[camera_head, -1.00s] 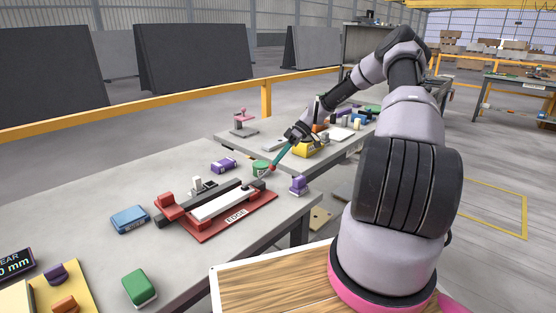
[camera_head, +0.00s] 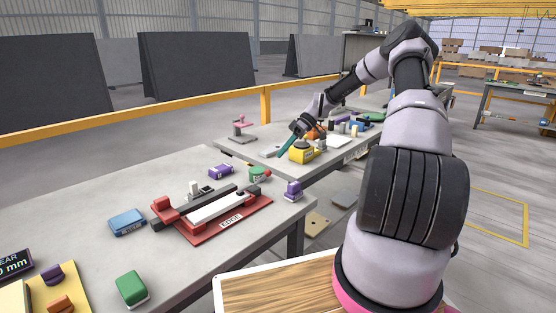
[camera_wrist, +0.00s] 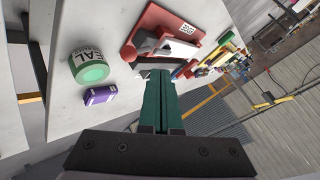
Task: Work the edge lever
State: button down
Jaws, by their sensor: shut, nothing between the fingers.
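The edge lever fixture is a red plate (camera_head: 240,222) labelled EDGE on the near table, with a pale strip, a dark bar (camera_head: 224,194) and a red block (camera_head: 163,204) at its left end. In the wrist view the red plate (camera_wrist: 160,20) lies beyond the fingertips. My gripper (camera_head: 281,155) has green fingers held together with nothing between them. In the head view it is above and to the right of the fixture, apart from it. In the wrist view the fingertips (camera_wrist: 158,74) overlap the fixture's near end; the gap there is hard to judge.
A green SEAL roll (camera_wrist: 90,68) and a purple block (camera_wrist: 100,95) stand beside the fixture. A blue box (camera_head: 127,222) and a green block (camera_head: 132,288) are to the left. The second table holds a yellow box (camera_head: 302,152).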

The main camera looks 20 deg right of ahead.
jog(key=v, duration=0.5)
jog(key=shift+w+d, duration=0.15)
jog(key=shift+d, duration=0.3)
jog(key=s+a+r+m+t+h, duration=0.2)
jog(key=s+a+r+m+h, duration=0.15)
jog(key=s+r, duration=0.45)
jog(key=s+a+r+m+t+h, duration=0.1)
jog(key=s+a+r+m+h, duration=0.4)
jog(key=r, duration=0.6)
jog(key=s+r+m+t, duration=0.3)
jog(key=s+r, duration=0.1)
jog(key=s, duration=0.6)
jog(key=s+r+m+t+y, duration=0.1)
jog(key=s+r+m+t, duration=0.3)
jog(key=s, duration=0.7)
jog(key=shift+s+d+r, duration=0.2)
jog(key=shift+s+r, duration=0.1)
jog(key=shift+s, duration=0.05)
